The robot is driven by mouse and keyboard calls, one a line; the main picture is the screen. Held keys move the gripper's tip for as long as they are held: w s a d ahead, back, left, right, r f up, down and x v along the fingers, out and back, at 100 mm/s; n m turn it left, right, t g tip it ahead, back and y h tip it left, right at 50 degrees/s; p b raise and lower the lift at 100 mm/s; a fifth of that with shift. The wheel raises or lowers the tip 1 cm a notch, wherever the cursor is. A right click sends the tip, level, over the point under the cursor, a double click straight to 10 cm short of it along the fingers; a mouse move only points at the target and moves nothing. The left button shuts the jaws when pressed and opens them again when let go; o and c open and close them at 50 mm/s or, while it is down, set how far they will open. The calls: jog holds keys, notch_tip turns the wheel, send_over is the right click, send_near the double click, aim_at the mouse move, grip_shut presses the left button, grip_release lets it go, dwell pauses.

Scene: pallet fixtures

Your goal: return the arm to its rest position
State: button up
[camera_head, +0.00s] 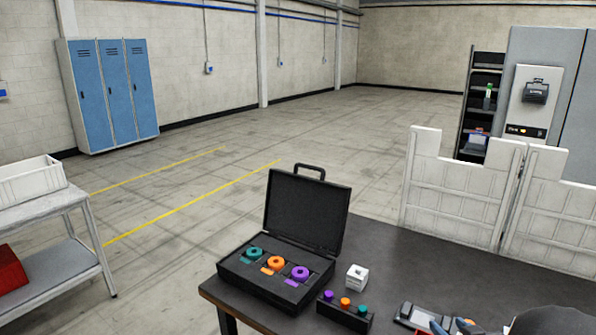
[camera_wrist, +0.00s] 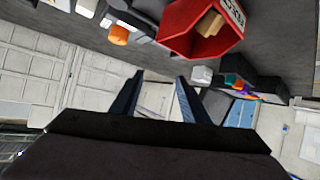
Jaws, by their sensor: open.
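My gripper (camera_wrist: 160,76) shows in the wrist view with its two dark fingers apart. Nothing is visible between the fingers. Beyond them the wrist view shows the underside-up, tilted scene with the dark table (camera_wrist: 270,60) across the top.
An open black case (camera_head: 262,285) with teal, orange and purple rings stands on the table (camera_head: 420,270). Nearby are a white cube (camera_head: 357,278) and a black block (camera_head: 343,312) with coloured knobs. A red bin (camera_wrist: 205,38) holds a brown item. White panels (camera_head: 462,190) stand behind.

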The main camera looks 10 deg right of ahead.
jog(key=a+f+g, duration=0.1)
jog(key=a+g, duration=0.1)
jog(key=a, duration=0.2)
jog(key=a+f+g, duration=0.2)
jog(key=a, duration=0.2)
jog(key=a+f+g, duration=0.1)
jog(key=a+g, duration=0.1)
jog(key=a, duration=0.2)
jog(key=shift+s+a+f+m, duration=0.1)
jog(key=shift+a+f+m, duration=0.15)
jog(key=shift+a+m, duration=0.15)
jog(key=s+a+f+n+g+y+b, duration=0.1)
jog(key=s+a+f+g, duration=0.1)
jog(key=s+a, duration=0.5)
jog(key=s+a+f+n+g+y+b, duration=0.1)
jog(key=s+a+f+g+y, duration=0.1)
jog(key=s+a+g, duration=0.2)
jog(key=s+a, duration=0.3)
jog(key=a, duration=0.4)
jog(key=shift+s+n, duration=0.15)
jog(key=shift+n, duration=0.15)
jog(key=shift+a+f, duration=0.1)
notch_tip(320, 180, down, 6)
jog(key=b, duration=0.6)
